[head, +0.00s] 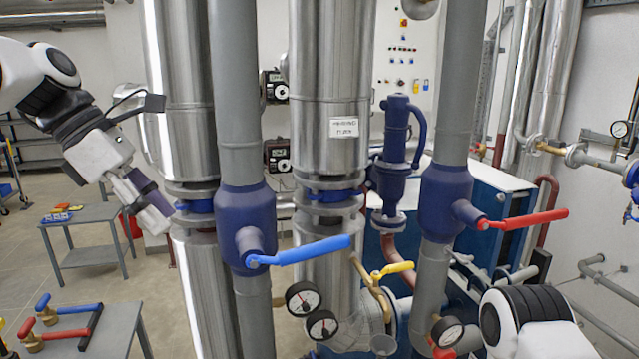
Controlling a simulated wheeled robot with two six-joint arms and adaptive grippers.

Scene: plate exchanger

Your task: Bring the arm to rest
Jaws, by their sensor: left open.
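My left arm comes in from the upper left. Its gripper (148,203) points down and to the right, open, with nothing visible between its fingers. It is in front of or beside the left silver-clad pipe (182,130); I cannot tell whether it touches. A white and black part of my right arm shows at the lower right, and its gripper is not in view. A blue-handled valve (300,252) is on the grey pipe right of the left gripper. A red-handled valve (525,220) is on the grey pipe further right.
Pressure gauges (302,298) and a yellow-handled valve (392,270) sit low among the pipes. A small table (85,240) stands at the back left. Another table (115,325) at the front left holds loose blue and red handles. Open floor lies between the tables.

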